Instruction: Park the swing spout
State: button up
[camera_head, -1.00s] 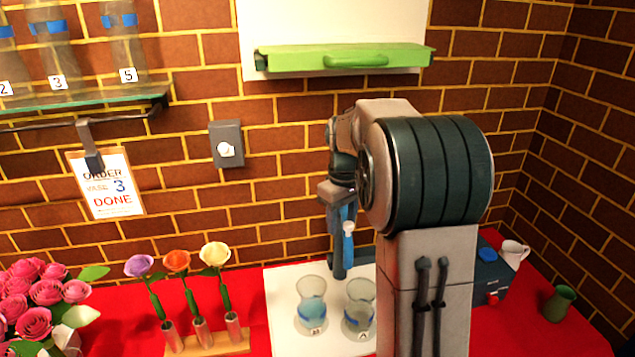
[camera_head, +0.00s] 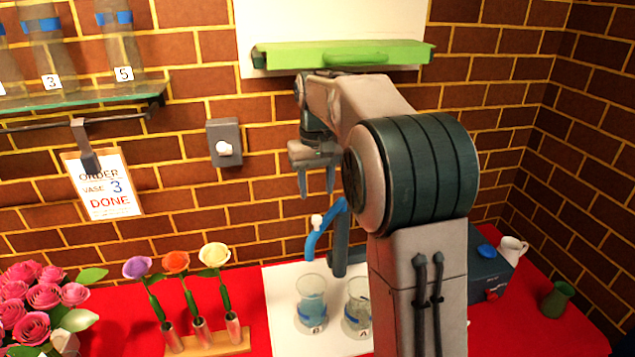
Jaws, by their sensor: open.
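The swing spout (camera_head: 326,229) is a blue arm with a white knob on top, carried by a dark post (camera_head: 340,250). It reaches out to the left, and its tip hangs above the glass marked B (camera_head: 312,297). The glass marked A (camera_head: 357,305) stands to its right, partly hidden by my arm. Both glasses stand on a white board (camera_head: 283,300), and bluish contents show in B. My gripper (camera_head: 316,192) is open and empty, with its fingers pointing down. In the picture it is just above the knob, apart from it.
A blue-grey box (camera_head: 489,270) with a blue knob and red button stands right of my arm, near a white mug (camera_head: 513,250) and a green vase (camera_head: 558,299). Three flowers stand in a wooden holder (camera_head: 210,345) at left. A green ledge (camera_head: 340,54) juts from the wall above.

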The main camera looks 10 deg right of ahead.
jog(key=shift+r, duration=0.4)
jog(key=shift+s, duration=0.15)
